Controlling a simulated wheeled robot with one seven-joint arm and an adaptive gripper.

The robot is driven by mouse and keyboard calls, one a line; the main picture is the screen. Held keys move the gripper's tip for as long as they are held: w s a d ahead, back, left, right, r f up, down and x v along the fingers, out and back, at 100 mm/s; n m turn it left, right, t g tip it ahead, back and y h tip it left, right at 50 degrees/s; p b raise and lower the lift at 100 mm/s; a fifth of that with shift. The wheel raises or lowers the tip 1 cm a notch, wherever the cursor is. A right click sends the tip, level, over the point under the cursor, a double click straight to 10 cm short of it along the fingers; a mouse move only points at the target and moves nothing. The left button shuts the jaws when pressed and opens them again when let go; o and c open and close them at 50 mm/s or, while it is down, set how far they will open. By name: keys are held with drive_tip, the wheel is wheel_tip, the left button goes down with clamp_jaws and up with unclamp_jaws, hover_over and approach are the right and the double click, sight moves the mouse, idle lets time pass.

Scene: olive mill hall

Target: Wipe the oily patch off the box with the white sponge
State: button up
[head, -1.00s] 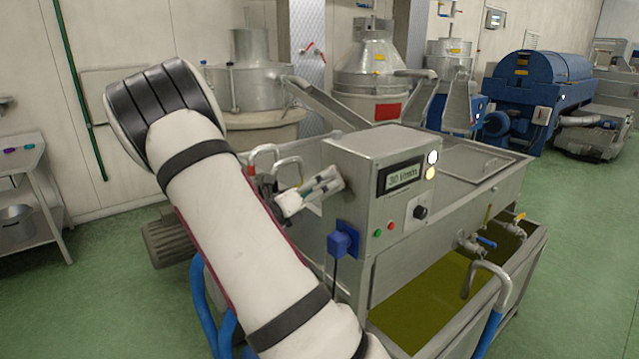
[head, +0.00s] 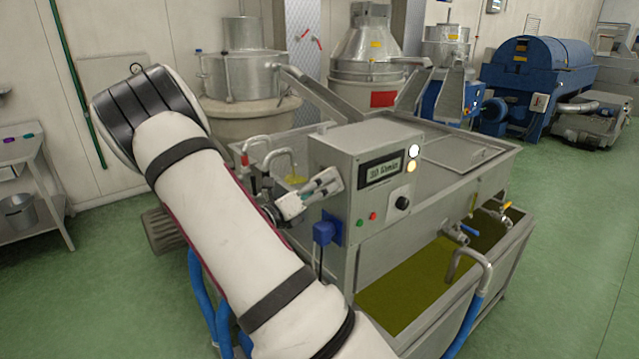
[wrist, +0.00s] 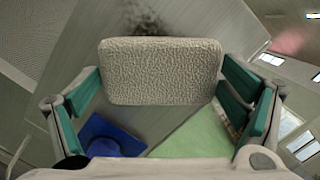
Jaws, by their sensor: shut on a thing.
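My gripper (head: 330,183) is at the left end of the grey metal control box (head: 352,150), near its upper part. In the wrist view, my gripper (wrist: 165,90) is shut on the white sponge (wrist: 160,72), a rough pale block held between the teal finger pads. The oily patch (wrist: 143,20) is a dark smudge on the box's grey face (wrist: 75,60), just beyond the sponge's far edge; the sponge may hide part of it. I cannot tell whether the sponge touches the face. The patch is not visible in the head view, and I cannot make out the sponge there.
A blue socket (head: 326,231) with a cable juts from the box below my gripper; it also shows in the wrist view (wrist: 112,138). Bent metal pipes (head: 272,152) stand behind my gripper. An open tank of olive-green liquid (head: 405,285) is at right.

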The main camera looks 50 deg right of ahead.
sight(313, 171)
drive_tip(key=s+p, duration=0.1)
drive_tip(key=s, duration=0.1)
drive_tip(key=s+p, duration=0.1)
drive_tip(key=s, duration=0.1)
drive_tip(key=shift+a+p, duration=0.3)
drive_tip(key=shift+a, duration=0.1)
drive_tip(key=shift+w, duration=0.1)
drive_tip(key=shift+w+d+b, duration=0.45)
drive_tip(key=shift+w+b, duration=0.45)
drive_tip(key=shift+w, duration=0.95)
drive_tip(key=shift+w+d+b, duration=0.45)
drive_tip(key=shift+w+b, duration=0.5)
drive_tip(key=shift+w, duration=0.9)
drive_tip(key=shift+w+d+b, duration=0.45)
drive_tip(key=shift+w+b, duration=0.45)
drive_tip(key=shift+w, duration=0.95)
drive_tip(key=w+a, duration=0.1)
drive_tip(key=a, duration=0.5)
drive_tip(key=shift+w, duration=0.2)
